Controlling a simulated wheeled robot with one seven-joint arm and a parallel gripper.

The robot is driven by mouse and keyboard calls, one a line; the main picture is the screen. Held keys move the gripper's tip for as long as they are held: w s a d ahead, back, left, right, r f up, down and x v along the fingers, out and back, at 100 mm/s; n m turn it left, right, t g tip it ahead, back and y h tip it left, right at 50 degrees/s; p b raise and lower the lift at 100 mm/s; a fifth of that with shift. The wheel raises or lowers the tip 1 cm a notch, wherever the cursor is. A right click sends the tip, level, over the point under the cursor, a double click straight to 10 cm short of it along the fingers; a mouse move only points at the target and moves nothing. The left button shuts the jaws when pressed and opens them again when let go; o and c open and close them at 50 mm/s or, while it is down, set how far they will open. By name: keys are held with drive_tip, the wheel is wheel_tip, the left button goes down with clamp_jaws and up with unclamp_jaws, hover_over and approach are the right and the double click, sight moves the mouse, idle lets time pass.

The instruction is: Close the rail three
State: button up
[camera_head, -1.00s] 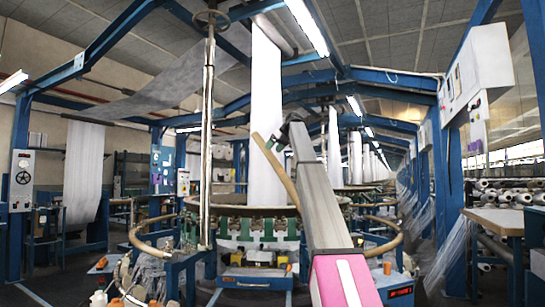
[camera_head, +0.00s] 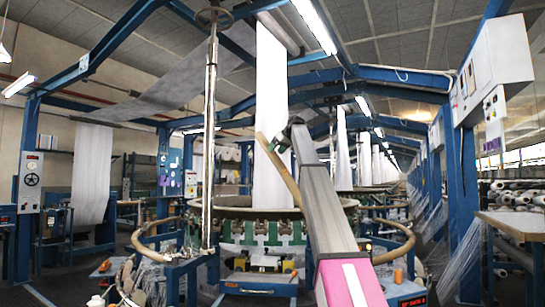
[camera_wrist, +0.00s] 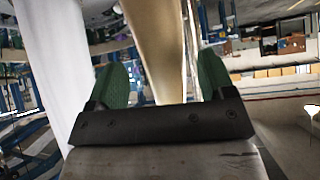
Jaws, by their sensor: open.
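A tan, curved rail (camera_head: 277,168) stands raised and tilted in front of the circular loom (camera_head: 236,212), with a white fabric column (camera_head: 270,90) behind it. My gripper (camera_head: 283,143) is at the rail's upper part in the head view, seen small and partly hidden by my arm. In the wrist view the rail (camera_wrist: 160,45) runs between the two green fingertips of my gripper (camera_wrist: 163,82). The fingers are apart, with a gap showing on either side of the rail. The rail's lower end is partly hidden by my arm.
Other tan rails curve out low at the loom's left (camera_head: 150,247) and right (camera_head: 398,243). A vertical pole (camera_head: 209,130) stands left of the raised rail. A blue control box (camera_head: 258,284) sits below the loom. A table (camera_head: 512,222) stands at the right.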

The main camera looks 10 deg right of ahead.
drive_tip(key=shift+x, duration=1.95)
